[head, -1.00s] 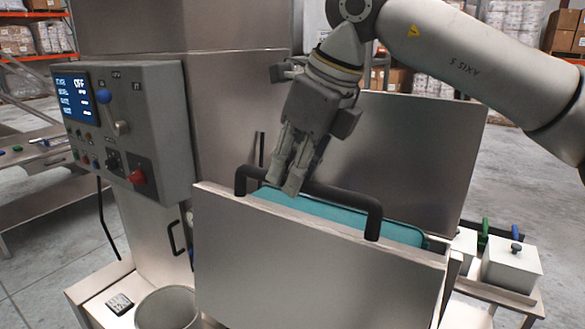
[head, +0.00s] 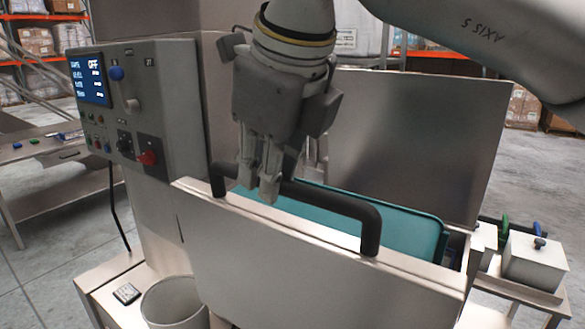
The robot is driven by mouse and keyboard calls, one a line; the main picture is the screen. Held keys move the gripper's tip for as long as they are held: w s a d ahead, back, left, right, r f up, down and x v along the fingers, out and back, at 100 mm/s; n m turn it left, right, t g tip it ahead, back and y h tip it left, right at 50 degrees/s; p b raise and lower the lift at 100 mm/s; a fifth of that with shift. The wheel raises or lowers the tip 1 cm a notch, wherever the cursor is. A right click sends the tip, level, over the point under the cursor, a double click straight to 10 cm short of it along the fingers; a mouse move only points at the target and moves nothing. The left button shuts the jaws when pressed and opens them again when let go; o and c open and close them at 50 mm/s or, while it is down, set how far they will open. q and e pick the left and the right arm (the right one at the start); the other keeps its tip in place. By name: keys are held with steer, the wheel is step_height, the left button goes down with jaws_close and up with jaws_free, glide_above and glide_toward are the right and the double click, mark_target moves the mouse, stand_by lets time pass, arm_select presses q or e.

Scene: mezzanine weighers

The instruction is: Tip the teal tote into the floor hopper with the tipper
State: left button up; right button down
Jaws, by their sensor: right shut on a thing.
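The teal tote (head: 412,231) sits inside the tipper's steel cradle, behind its front panel (head: 300,262). Only the tote's upper rim and part of its inner side show. A black bar handle (head: 330,203) runs along the top of the front panel. My right gripper (head: 259,196) points down and is shut on this handle, left of its middle. The control box (head: 150,110) on the tipper's column has a lit screen (head: 88,80) reading OFF, a red knob and a blue knob. My left gripper is not in view. I cannot make out the floor hopper.
A grey bin (head: 173,303) stands at the lower left beside a small keypad (head: 126,293). A white lidded box (head: 533,262) stands on a low bench at the right. A steel table (head: 50,170) is at the left. Open floor shows behind.

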steer(key=s+a+f+b, duration=0.7)
steer(key=s+f+b, duration=0.2)
steer(key=shift+s, duration=0.35)
steer(key=shift+a, duration=0.1)
steer(key=c, duration=1.4)
jaws_free()
steer(key=shift+s, duration=0.1)
steer(key=shift+o, duration=0.2)
steer(key=shift+r, duration=0.1)
steer(key=v, duration=1.1)
steer(key=shift+s+r, duration=0.25)
steer(key=shift+r, duration=0.1)
steer(key=shift+c, duration=0.5)
